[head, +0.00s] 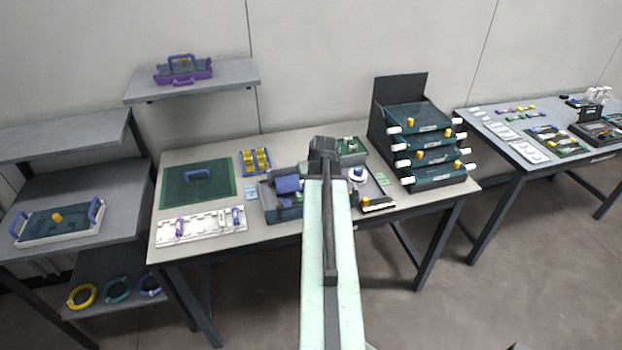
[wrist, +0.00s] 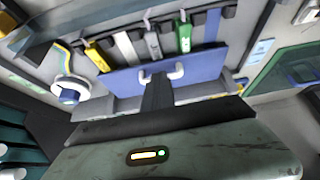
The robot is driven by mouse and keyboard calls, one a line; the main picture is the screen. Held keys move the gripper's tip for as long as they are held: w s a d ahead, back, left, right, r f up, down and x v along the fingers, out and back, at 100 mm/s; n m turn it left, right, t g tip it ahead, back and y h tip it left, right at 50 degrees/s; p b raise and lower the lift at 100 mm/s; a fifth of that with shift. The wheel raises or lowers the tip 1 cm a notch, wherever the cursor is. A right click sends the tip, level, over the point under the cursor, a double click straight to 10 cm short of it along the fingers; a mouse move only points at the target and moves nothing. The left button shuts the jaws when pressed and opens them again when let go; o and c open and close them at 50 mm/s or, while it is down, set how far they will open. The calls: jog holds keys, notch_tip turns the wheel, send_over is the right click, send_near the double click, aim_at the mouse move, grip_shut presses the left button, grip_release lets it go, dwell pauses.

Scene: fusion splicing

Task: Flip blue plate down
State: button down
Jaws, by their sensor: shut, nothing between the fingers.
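The blue plate (head: 289,184) is on the grey splicing device (head: 268,201) in the middle of the table, left of my arm in the head view. In the wrist view the blue plate (wrist: 200,68) spans the upper middle as a wide flat panel with two small pale loops near its edge. My gripper (wrist: 158,84) is shut and empty, its dark fingers in front of the plate between the loops. I cannot tell whether they touch it. In the head view my arm hides the fingertips.
Several coloured strips (wrist: 183,35) sit in slots beyond the plate. A white spool (head: 357,174) stands right of my arm. A black rack with teal trays (head: 420,118) stands further right. A green mat (head: 170,188) and a white holder (head: 165,232) lie left.

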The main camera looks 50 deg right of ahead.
jog(key=shift+s+a+f+b, duration=0.35)
jog(key=shift+a+f, duration=0.1)
jog(key=shift+f, duration=0.15)
jog(key=shift+w+d+f, duration=0.15)
jog(key=shift+w+f, duration=0.1)
jog(key=shift+f, duration=0.35)
jog(key=shift+s+b, duration=0.15)
jog(key=shift+b, duration=0.2)
jog(key=shift+r, duration=0.15)
jog(key=p+v, duration=0.7)
jog(key=shift+s+r, duration=0.15)
jog(key=shift+r, duration=0.15)
